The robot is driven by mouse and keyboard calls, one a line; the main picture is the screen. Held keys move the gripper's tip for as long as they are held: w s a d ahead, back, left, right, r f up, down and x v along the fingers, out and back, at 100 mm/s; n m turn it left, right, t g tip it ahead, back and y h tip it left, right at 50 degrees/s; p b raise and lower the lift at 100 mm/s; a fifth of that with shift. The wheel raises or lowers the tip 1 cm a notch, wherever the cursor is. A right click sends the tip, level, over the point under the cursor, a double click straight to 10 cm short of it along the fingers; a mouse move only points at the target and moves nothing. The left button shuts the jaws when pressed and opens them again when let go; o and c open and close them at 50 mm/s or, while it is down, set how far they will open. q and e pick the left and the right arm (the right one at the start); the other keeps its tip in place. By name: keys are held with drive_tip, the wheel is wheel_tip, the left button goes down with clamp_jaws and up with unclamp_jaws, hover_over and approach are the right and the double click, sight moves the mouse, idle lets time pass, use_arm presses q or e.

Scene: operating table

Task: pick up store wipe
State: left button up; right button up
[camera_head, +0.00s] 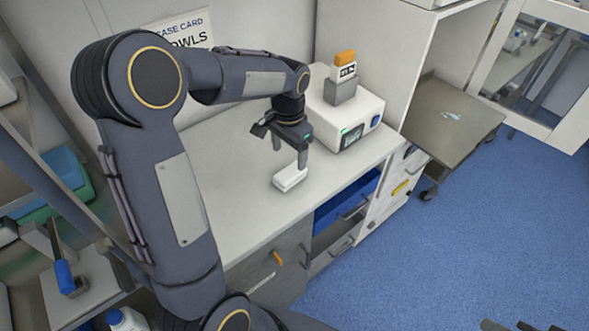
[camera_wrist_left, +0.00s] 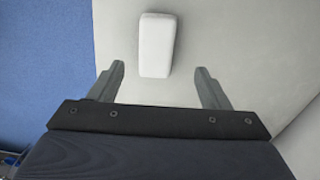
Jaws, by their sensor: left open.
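A small white block with rounded edges, apparently the wipe (camera_head: 290,178), lies flat on the white counter (camera_head: 236,209). It also shows in the left wrist view (camera_wrist_left: 157,45), beyond the fingertips and roughly centred between them. My left gripper (camera_head: 289,156) is over the counter just above the block, its fingers apart and empty. In the left wrist view the open jaws (camera_wrist_left: 160,70) have a clear gap to the block. Dark parts at the bottom right edge of the head view may be my right gripper (camera_head: 522,326); they are mostly cut off.
A white device (camera_head: 355,118) with a small screen stands behind the gripper, bearing a grey holder with an orange-topped pack (camera_head: 345,66). A blue drawer (camera_head: 345,200) is below the counter edge. A metal cart (camera_head: 450,118) stands at right. Blue floor is clear.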

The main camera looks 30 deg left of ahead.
sight(290, 172)
use_arm(q)
drive_tip(key=f, duration=0.2)
drive_tip(key=f+p, duration=0.1)
drive_tip(key=f, duration=0.3)
drive_tip(key=shift+s+d+f, duration=0.2)
drive_tip(key=shift+s+f, duration=0.05)
drive_tip(key=shift+f, duration=0.45)
drive_tip(key=c, duration=1.1)
drive_tip(key=shift+o, duration=0.2)
drive_tip(key=shift+r, duration=0.15)
drive_tip(key=shift+w+r, duration=0.1)
drive_tip(key=shift+r, duration=0.5)
drive_tip(key=w+d+r+b, duration=0.2)
drive_tip(key=w+d+r, duration=0.1)
drive_tip(key=d+r, duration=0.8)
drive_tip(key=d, duration=0.2)
drive_tip(key=shift+d+r, duration=0.3)
drive_tip(key=shift+d, duration=0.05)
drive_tip(key=shift+w, duration=0.1)
